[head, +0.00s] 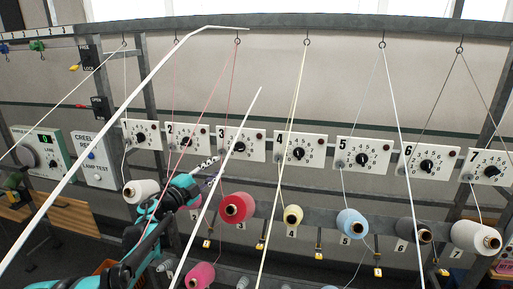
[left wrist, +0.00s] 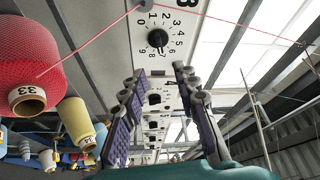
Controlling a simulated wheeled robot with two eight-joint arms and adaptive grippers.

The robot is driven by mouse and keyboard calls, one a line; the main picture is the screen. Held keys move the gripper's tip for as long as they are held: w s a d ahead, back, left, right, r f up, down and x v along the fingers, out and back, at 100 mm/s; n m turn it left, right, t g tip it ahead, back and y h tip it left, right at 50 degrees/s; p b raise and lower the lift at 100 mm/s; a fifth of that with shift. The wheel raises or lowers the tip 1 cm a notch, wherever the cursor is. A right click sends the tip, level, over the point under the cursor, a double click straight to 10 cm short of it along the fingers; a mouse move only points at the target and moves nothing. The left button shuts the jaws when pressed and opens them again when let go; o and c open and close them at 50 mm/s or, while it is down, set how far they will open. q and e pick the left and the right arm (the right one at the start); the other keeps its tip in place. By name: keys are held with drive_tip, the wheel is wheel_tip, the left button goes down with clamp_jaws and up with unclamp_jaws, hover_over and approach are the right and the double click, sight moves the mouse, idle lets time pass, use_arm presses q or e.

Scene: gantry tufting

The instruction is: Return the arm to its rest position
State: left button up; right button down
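My left arm (head: 150,235) is teal and reaches up from the lower left in the head view. Its gripper (head: 212,170) is in front of the row of numbered dial plates, below plates 2 and 3 in the picture. In the left wrist view the two purple-padded fingers of the gripper (left wrist: 157,88) stand apart with nothing seen between them. The red yarn cone (head: 237,207) is just right of the gripper in the head view; it is also at the left of the wrist view (left wrist: 32,62). My right gripper is in neither view.
A cream cone (head: 292,215), a blue cone (head: 352,223) and a white cone (head: 475,238) sit on the creel rail to the right. Another white cone (head: 142,190) is left of the arm. Yarns and pale rods cross the space around the arm. A pink cone (head: 200,275) is below.

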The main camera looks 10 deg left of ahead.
use_arm(q)
drive_tip(key=s+a+f+n+g+y+b, duration=0.1)
drive_tip(key=s+f+n+y+b, duration=1.15)
drive_tip(key=n, duration=0.35)
drive_tip(key=s+d+f+n+g+h+b, duration=0.1)
drive_tip(key=s+d+f+g+b, duration=0.2)
drive_tip(key=s+f, duration=0.5)
drive_tip(key=s+d+f+n+g+h+b, duration=0.1)
drive_tip(key=s+d+f+g+h+b, duration=0.1)
drive_tip(key=s+d+f, duration=0.3)
drive_tip(key=s+d+f+n+g+h+b, duration=0.1)
drive_tip(key=s+d+f+g+h+b, duration=0.1)
drive_tip(key=s+f, duration=0.8)
wheel_tip(320, 180, down, 8)
drive_tip(key=d+g+b, duration=0.1)
drive_tip(key=g+b, duration=0.1)
drive_tip(key=shift+s+d+n+g, duration=0.3)
drive_tip(key=shift+s+d+n, duration=0.1)
drive_tip(key=shift+f, duration=0.1)
